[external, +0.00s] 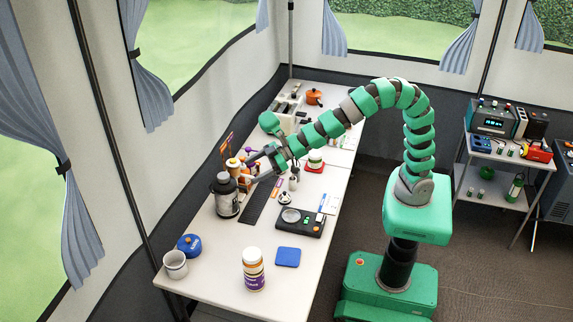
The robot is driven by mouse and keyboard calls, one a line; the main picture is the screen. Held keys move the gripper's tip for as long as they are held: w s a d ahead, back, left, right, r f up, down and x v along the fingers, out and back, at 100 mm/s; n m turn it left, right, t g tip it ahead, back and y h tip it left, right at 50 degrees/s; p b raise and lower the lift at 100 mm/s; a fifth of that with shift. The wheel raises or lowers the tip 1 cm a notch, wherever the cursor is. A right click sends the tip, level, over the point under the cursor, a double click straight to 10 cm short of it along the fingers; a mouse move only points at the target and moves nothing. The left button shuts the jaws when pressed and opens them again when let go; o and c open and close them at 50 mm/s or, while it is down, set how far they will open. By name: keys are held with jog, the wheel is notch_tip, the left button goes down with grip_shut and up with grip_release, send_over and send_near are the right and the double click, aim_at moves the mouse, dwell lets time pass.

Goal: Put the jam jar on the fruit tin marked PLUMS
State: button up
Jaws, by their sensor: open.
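My gripper (252,168) reaches down from the right over the long white table, its fingers apart. It is beside a dark jar-like container (226,196) and a cluster of small orange and white containers (238,165); I cannot tell whether it touches any. The labels are too small to read, so I cannot tell which is the jam jar or the PLUMS tin.
A grey mug (175,264) and a blue round container (189,244) stand at the near left. A blue square pad (288,257) and a dark scale-like device (301,221) lie at the right edge. An orange pot (314,97) is at the far end. The near middle is fairly clear.

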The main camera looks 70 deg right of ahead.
jog(key=d+r+m+t+h, duration=0.3)
jog(key=d+r+m+h, duration=0.15)
jog(key=d+r, duration=1.7)
jog(key=s+d+r+m+t+h, duration=0.1)
jog(key=s+d+r+m+h, duration=0.2)
jog(key=s+d+r, duration=1)
jog(key=shift+d+r, duration=0.4)
jog(key=shift+r, duration=0.1)
jog(key=shift+m, duration=0.25)
